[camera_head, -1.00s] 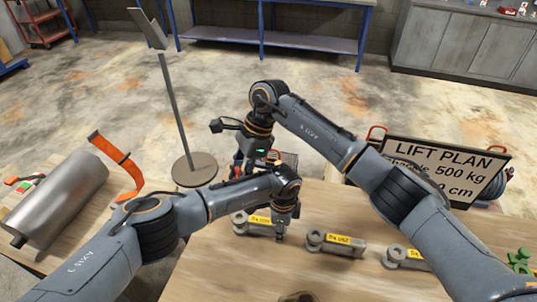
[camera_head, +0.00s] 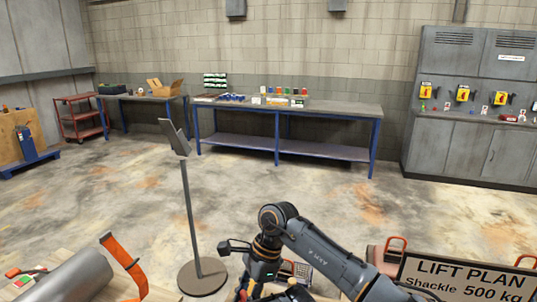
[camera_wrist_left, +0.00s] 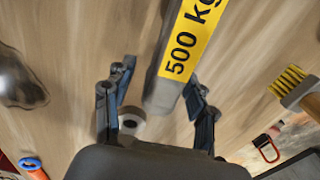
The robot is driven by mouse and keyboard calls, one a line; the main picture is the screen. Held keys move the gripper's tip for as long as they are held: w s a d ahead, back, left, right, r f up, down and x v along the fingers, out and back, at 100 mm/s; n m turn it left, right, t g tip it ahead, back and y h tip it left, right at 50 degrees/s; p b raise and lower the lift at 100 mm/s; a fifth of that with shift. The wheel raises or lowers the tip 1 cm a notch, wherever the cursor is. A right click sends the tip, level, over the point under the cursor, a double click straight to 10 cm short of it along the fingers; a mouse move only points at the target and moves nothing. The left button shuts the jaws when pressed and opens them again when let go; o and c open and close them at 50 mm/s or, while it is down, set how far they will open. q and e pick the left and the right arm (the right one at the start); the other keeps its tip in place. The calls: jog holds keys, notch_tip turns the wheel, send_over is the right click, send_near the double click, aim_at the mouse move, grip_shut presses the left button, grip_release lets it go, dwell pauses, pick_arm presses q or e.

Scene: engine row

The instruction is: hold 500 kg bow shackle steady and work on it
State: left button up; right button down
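The 500 kg bow shackle shows in the left wrist view as a grey steel piece (camera_wrist_left: 163,92) with a yellow "500 kg" label, over a wooden tabletop. My left gripper (camera_wrist_left: 158,78) is open, with one finger on each side of the grey piece and gaps between. A round grey end (camera_wrist_left: 131,122) shows near its left finger, partly hidden by the gripper body. The left arm is out of the head view. My right gripper (camera_head: 258,284) points down at the bottom edge of the head view; its fingertips are too cut off to read.
A brush with yellow bristles (camera_wrist_left: 288,82), a red-and-grey clip-like item (camera_wrist_left: 266,147) and a shiny metal part (camera_wrist_left: 20,80) lie around the left gripper. A lift plan sign (camera_head: 465,280), grey cylinder (camera_head: 70,275) and stand (camera_head: 192,215) show in the head view.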

pick_arm(q)
notch_tip(320, 180, up, 7)
jog(key=shift+r, duration=0.15)
jog(key=shift+w+r, duration=0.1)
jog(key=shift+r, duration=0.25)
jog(key=shift+a, duration=0.1)
jog(key=shift+w, duration=0.1)
